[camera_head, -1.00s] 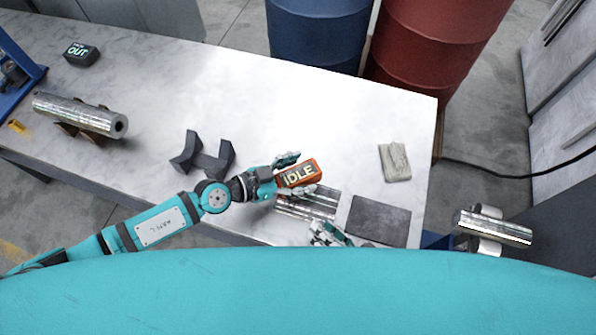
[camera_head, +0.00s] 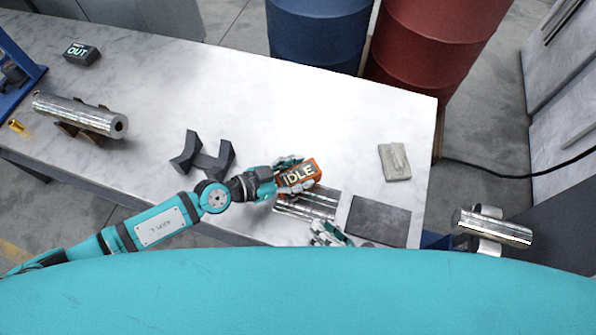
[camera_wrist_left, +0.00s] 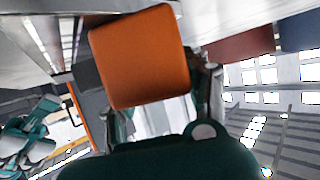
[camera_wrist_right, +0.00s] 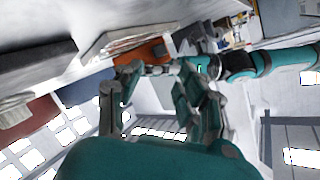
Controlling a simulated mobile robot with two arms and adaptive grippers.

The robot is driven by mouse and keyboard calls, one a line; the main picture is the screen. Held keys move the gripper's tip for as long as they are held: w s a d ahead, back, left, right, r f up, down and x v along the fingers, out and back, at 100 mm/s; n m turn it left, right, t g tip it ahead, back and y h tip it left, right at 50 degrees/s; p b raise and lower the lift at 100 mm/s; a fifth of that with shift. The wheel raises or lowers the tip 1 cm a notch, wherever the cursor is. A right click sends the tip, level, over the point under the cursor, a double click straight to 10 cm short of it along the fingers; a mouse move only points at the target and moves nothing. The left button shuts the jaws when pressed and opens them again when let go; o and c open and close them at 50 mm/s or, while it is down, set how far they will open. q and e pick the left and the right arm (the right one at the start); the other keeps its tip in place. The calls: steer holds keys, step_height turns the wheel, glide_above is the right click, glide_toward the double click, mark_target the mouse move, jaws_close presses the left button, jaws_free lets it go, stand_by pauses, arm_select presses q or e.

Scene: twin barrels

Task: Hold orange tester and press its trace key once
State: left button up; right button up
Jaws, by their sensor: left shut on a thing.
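The tester's plain orange surface fills the middle of the left wrist view (camera_wrist_left: 138,55). I cannot make out a trace key. My right gripper (camera_head: 328,234) is lower and to the right of the tester, apart from it, partly hidden by my own body. In the right wrist view its fingers stand apart with nothing held, and the orange tester (camera_wrist_right: 143,53) shows beyond them.
A shiny metal block (camera_head: 322,205) and a dark plate (camera_head: 379,220) lie beside the tester. A grey cloth-like pad (camera_head: 395,161) lies to the right. A dark cradle (camera_head: 203,155) stands left. A metal cylinder (camera_head: 80,114) and a box reading OUT (camera_head: 81,54) are farther left. The table's middle is clear.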

steer(key=shift+c, duration=0.2)
jaws_close()
steer(key=shift+a, duration=0.1)
stand_by(1.3)
